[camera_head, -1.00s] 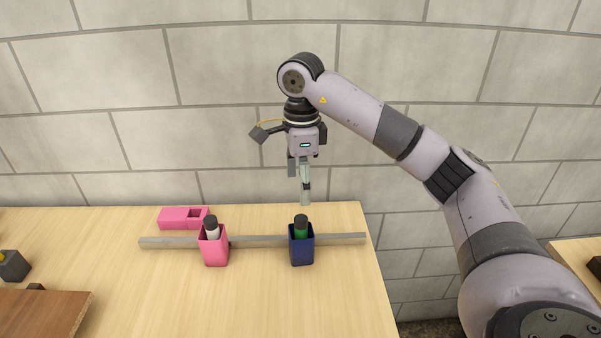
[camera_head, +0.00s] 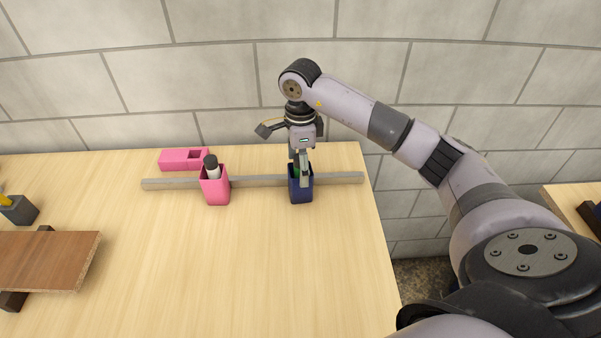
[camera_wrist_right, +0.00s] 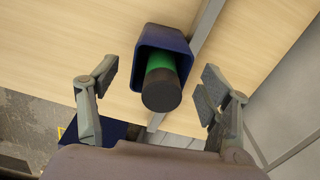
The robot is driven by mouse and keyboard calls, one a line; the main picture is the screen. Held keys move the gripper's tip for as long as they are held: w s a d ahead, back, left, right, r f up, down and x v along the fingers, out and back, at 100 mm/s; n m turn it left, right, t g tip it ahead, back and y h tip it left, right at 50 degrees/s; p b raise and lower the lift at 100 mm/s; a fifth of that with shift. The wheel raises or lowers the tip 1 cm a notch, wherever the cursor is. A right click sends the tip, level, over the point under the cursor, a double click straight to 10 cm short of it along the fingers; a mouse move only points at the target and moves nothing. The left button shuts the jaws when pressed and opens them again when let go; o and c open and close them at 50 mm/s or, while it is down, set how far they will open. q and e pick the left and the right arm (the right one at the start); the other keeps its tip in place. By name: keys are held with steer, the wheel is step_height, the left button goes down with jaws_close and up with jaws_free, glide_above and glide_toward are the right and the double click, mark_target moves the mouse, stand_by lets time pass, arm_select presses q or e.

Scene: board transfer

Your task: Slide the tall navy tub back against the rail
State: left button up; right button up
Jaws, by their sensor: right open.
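The tall navy tub (camera_head: 301,189) stands upright at the front side of the grey rail (camera_head: 255,181), near the right end of the table. Whether it touches the rail is hard to tell. A green bottle with a dark cap (camera_wrist_right: 161,84) stands inside it. My right gripper (camera_head: 302,178) points down over the tub, its near finger covering part of the tub and bottle in the head view. In the right wrist view the right gripper (camera_wrist_right: 156,92) is open, with one finger on each side of the capped bottle, apart from it. My left gripper is not in view.
A pink tub (camera_head: 215,188) with a white, dark-capped bottle (camera_head: 211,168) stands at the rail to the left. A pink block with a square opening (camera_head: 183,159) lies behind the rail. A brown board (camera_head: 45,258) is at front left. The table's middle front is clear.

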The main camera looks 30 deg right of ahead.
mark_target(297, 195)
steer(key=shift+f+p, duration=0.3)
steer(key=shift+f, duration=1.85)
steer(key=shift+c, duration=0.6)
steer(key=c, duration=1.1)
steer(key=shift+w, duration=0.1)
